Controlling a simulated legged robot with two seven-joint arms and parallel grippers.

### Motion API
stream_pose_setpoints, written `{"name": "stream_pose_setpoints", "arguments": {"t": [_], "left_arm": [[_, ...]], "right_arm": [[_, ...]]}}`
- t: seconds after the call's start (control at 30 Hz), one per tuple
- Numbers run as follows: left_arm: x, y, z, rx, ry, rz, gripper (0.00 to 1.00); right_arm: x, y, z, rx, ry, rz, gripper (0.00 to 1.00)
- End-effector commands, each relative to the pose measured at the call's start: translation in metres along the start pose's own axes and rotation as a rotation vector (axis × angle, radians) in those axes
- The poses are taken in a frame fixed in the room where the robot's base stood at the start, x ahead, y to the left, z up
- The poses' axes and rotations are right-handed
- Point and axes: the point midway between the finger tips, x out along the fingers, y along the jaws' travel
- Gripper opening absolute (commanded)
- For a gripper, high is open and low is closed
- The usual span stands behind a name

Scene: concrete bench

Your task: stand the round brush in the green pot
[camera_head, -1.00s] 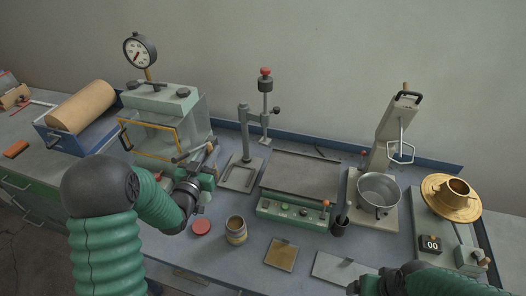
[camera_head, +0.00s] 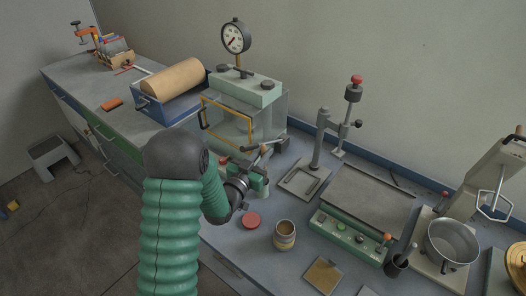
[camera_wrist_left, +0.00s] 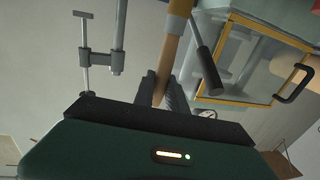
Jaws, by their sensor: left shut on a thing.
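My left gripper (camera_wrist_left: 163,90) is shut on a tan, round wooden handle (camera_wrist_left: 175,40), seen in the left wrist view. The handle runs up out of the top of that view, so I cannot see any bristles; I take it for the round brush. In the head view my left gripper (camera_head: 256,176) is by the front of the green-topped press, partly hidden by my own wrist. A small olive-brown pot (camera_head: 285,242) with an open top stands upright to its lower right, apart from it; it may be the green pot, though its colour is unclear. My right gripper is out of view.
A red disc (camera_head: 251,220) lies left of the pot and a brown square plate (camera_head: 323,275) to its right. The press with a dial gauge (camera_head: 236,37) stands behind my gripper. A post stand (camera_head: 318,140) and hotplate (camera_head: 365,200) are farther right.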

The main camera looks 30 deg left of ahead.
Motion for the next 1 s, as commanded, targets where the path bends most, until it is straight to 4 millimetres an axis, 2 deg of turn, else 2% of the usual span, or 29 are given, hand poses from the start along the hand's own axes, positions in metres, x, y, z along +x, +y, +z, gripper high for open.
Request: {"name": "stream_pose_setpoints", "arguments": {"t": [0.1, 0.53, 0.7, 0.97, 1.0], "left_arm": [[0.001, -0.001, 0.017, 0.000, 0.000, -0.001, 0.00], [0.001, -0.001, 0.057, 0.001, 0.000, -0.001, 0.00], [0.001, -0.001, 0.063, 0.001, 0.001, -0.001, 0.00], [0.001, -0.001, 0.062, 0.001, 0.001, -0.001, 0.00], [0.001, -0.001, 0.062, 0.000, 0.001, -0.001, 0.22]], "right_arm": [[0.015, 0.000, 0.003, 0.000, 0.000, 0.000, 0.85], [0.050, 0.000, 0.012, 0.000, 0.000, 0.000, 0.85], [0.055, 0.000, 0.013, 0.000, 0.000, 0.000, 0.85], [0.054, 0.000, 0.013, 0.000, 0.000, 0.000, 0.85], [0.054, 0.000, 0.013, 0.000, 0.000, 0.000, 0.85]]}}
